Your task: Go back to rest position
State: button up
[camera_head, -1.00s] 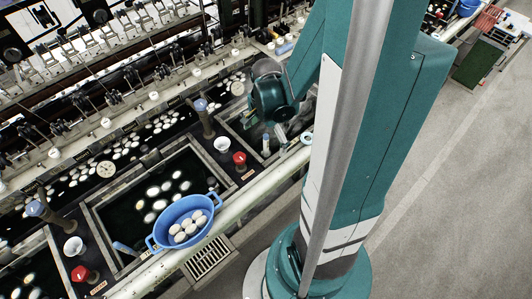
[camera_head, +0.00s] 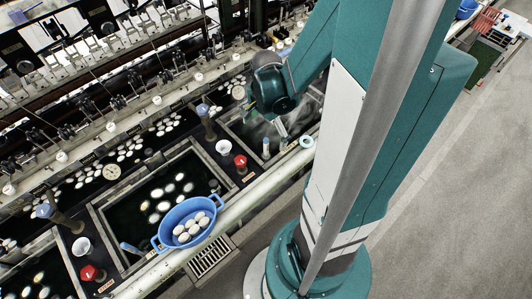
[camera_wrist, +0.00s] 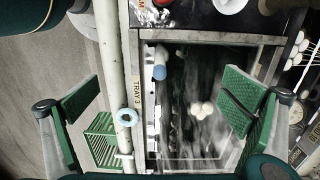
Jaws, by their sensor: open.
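My gripper (camera_wrist: 160,112) is open and empty in the wrist view, its green finger pads wide apart. It hangs above the basin marked TRAY 3 (camera_wrist: 258,62) and the pale rail (camera_wrist: 113,60) in front of it. In the head view my arm's end is above the right-hand basin (camera_head: 238,128); the fingertips are small and partly hidden there. A few white cocoons (camera_wrist: 203,110) lie in that basin's steaming water in the wrist view.
A blue colander of cocoons (camera_head: 163,240) sits at the front rail beside the middle basin (camera_head: 98,212). Red knobs (camera_head: 240,161), white cups (camera_head: 223,147) and posts (camera_head: 206,122) stand between basins. Reeling machinery runs along the back. Open floor (camera_head: 450,200) lies at right.

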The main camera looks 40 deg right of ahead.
jog(key=shift+r+p, duration=1.15)
jog(key=shift+r, duration=0.9)
jog(key=shift+a, duration=0.1)
jog(key=a+r+n+t+b, duration=0.7)
jog(key=a+r+n, duration=0.7)
jog(key=a+n, duration=0.4)
jog(key=shift+w+a+b, duration=0.25)
jog(key=shift+a+b, duration=0.3)
jog(key=shift+b, duration=0.1)
